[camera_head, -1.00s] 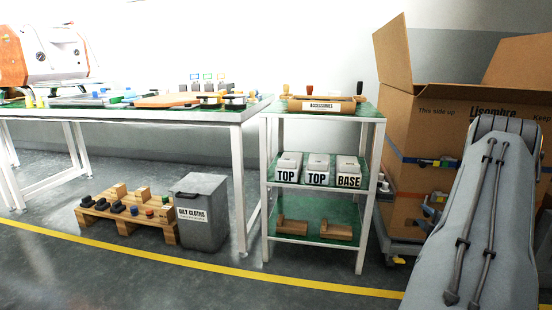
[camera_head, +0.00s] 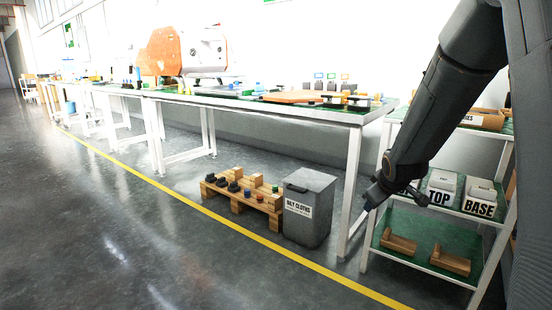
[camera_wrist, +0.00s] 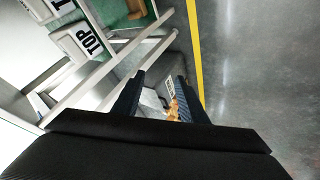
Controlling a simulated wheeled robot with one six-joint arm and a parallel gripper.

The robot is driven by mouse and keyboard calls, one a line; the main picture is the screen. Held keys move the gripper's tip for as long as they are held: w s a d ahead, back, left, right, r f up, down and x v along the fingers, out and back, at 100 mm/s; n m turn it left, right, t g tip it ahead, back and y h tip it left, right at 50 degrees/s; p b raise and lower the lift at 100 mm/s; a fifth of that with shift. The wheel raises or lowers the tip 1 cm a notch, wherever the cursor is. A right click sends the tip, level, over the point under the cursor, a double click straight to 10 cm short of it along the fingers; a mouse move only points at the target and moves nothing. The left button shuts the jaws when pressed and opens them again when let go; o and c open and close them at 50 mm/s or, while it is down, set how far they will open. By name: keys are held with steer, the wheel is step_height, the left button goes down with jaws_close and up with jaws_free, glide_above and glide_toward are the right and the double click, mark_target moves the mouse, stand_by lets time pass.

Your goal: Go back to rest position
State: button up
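My arm comes down from the upper right in the head view and ends in my gripper (camera_head: 372,203), in front of the shelf rack's left side. In the wrist view my gripper (camera_wrist: 159,77) shows two dark fingers with a gap between them. It is open, and nothing is held. The grey oily-cloths bin and the wooden pallet show through the gap, further off. How far the gripper is from the rack post is hard to tell.
The shelf rack (camera_head: 421,272) holds white TOP and BASE boxes and wooden pieces. A workbench (camera_head: 290,112) with an orange machine (camera_head: 166,52) stands left of it. The oily-cloths bin (camera_head: 309,211) and pallet (camera_head: 243,199) are on the floor. Open floor lies left of the yellow line.

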steer(key=s+a+r+g+y, duration=0.1)
steer(key=s+a+r+g, duration=0.1)
steer(key=s+a, duration=0.85)
steer(key=s+a+r+g+y, duration=0.1)
steer(key=s+a+g+y, duration=0.1)
steer(key=s+a, duration=0.8)
steer(key=s+a+r+g, duration=0.1)
steer(key=s+a, duration=0.3)
steer(key=s, duration=0.3)
steer(key=s+a+g, duration=0.2)
steer(key=s+a, duration=0.2)
steer(key=s, duration=0.4)
steer(key=s+a+r+g, duration=0.1)
steer(key=s+a, duration=0.3)
steer(key=s, duration=0.3)
steer(key=d+r+m+p, duration=0.3)
steer(key=d+r+p, duration=0.7)
steer(key=p, duration=0.7)
steer(key=d+r+m+h+p, duration=0.1)
steer(key=d+r+m+p, duration=0.2)
steer(key=d+r+p, duration=0.7)
step_height(320, 180, up, 5)
steer(key=p, duration=0.7)
steer(key=shift+h, duration=0.3)
steer(key=shift+w, duration=0.1)
